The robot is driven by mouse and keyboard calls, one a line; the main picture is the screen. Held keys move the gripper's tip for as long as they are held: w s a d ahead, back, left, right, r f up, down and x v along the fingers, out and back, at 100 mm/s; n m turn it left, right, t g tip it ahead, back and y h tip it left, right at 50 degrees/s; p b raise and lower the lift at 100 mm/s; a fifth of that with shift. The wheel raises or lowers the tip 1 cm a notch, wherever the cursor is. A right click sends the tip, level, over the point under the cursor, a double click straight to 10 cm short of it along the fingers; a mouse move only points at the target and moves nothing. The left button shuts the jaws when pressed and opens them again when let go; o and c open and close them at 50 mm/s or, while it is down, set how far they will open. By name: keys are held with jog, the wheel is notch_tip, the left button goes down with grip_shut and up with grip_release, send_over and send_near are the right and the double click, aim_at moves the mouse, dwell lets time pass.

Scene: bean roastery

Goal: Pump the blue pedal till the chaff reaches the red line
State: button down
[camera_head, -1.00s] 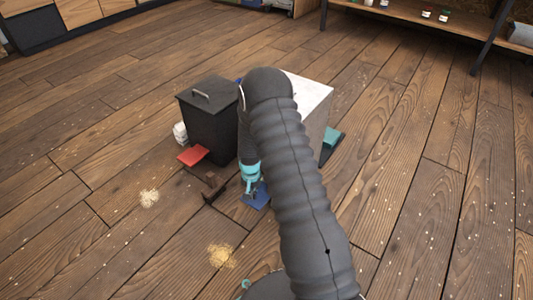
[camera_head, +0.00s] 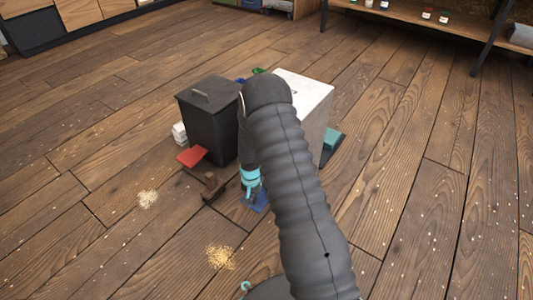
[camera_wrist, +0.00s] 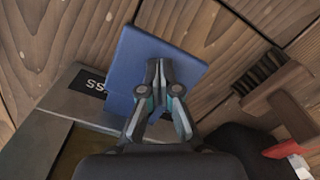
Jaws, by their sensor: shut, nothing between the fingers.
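The blue pedal (camera_head: 259,203) is on the floor side of the white-topped box (camera_head: 317,112), mostly behind my gripper (camera_head: 252,190) in the head view. In the wrist view the pedal (camera_wrist: 190,65) is a flat blue plate beside a grey base with a black label ending in "SS". My gripper (camera_wrist: 158,68) is shut and empty, its fingertips over the pedal's face; it looks like contact, but I cannot be sure. The chaff level and the red line do not show in either view; my arm covers part of the box.
A teal object (camera_head: 332,138) is at the right. Two grain piles lie on open floor.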

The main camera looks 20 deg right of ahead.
jog(key=shift+f, duration=0.15)
jog(key=shift+f+b, duration=0.6)
jog(key=shift+f, duration=0.55)
jog(key=shift+r, duration=0.1)
jog(key=shift+r+p, duration=2.5)
jog(key=shift+r, duration=2.05)
jog(key=shift+f, duration=0.15)
